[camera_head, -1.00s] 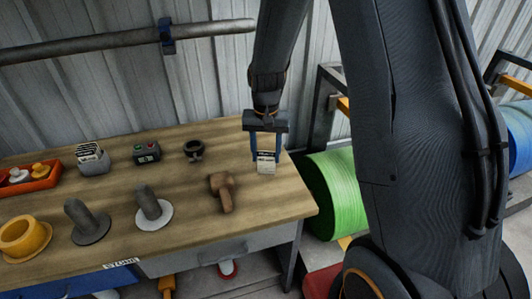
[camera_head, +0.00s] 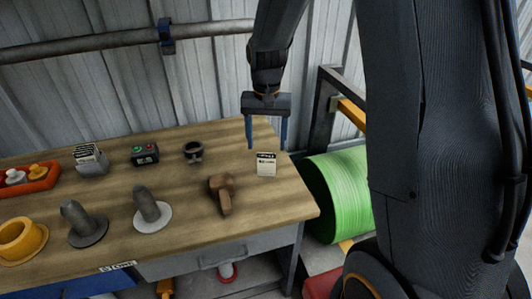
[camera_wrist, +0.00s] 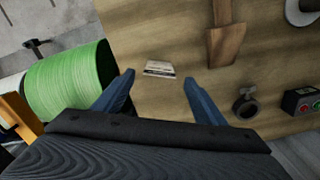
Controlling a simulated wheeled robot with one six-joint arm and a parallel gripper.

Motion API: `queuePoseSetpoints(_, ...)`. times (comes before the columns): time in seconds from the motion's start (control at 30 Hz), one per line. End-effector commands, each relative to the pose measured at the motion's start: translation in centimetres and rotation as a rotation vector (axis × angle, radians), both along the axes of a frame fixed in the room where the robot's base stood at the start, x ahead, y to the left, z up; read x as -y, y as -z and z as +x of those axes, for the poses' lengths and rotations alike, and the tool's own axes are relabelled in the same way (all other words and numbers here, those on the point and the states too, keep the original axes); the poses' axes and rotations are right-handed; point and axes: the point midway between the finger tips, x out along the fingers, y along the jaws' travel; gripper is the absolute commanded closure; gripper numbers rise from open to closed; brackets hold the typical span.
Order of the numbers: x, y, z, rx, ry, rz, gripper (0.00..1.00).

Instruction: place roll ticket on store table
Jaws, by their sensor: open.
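The roll ticket (camera_head: 266,164) is a small white card with a black printed header. It rests on the wooden store table (camera_head: 245,205) near its right end. It also shows in the wrist view (camera_wrist: 159,68), just beyond the fingertips. My gripper (camera_head: 267,146) is above and behind the ticket in the head view, with its two blue fingers apart and nothing between them. In the wrist view the open fingers (camera_wrist: 160,80) are clear of the ticket on both sides.
A wooden mallet (camera_head: 222,194) lies left of the ticket, with a dark ring clamp (camera_head: 193,152) behind it. A button box (camera_head: 145,154), card holder (camera_head: 90,160) and flanged plugs stand further left. A green roll (camera_head: 338,190) is beside the table's right end.

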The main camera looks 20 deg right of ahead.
Motion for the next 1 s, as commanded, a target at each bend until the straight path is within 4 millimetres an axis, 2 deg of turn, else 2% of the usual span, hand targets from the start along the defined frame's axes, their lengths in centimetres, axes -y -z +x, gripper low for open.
queuePoseSetpoints(0.1,0.0,-2.3,0.2,0.005,0.000,0.000,0.36)
queuePoseSetpoints(0.3,0.0,-5.3,0.1,0.003,0.000,0.000,0.36)
queuePoseSetpoints(0.43,0.0,-6.2,0.0,0.001,-0.002,0.001,0.36)
queuePoseSetpoints(0.5,0.0,-6.2,-0.8,0.003,-0.017,0.000,0.36)
queuePoseSetpoints(0.57,0.0,-5.8,-2.2,0.009,-0.048,-0.001,0.36)
queuePoseSetpoints(0.8,0.0,-2.4,-11.7,0.053,-0.265,-0.007,0.36)
queuePoseSetpoints(0.9,0.0,-1.3,-14.8,0.070,-0.337,-0.012,0.36)
queuePoseSetpoints(1.0,0.0,-0.7,-16.8,0.079,-0.381,-0.016,0.36)
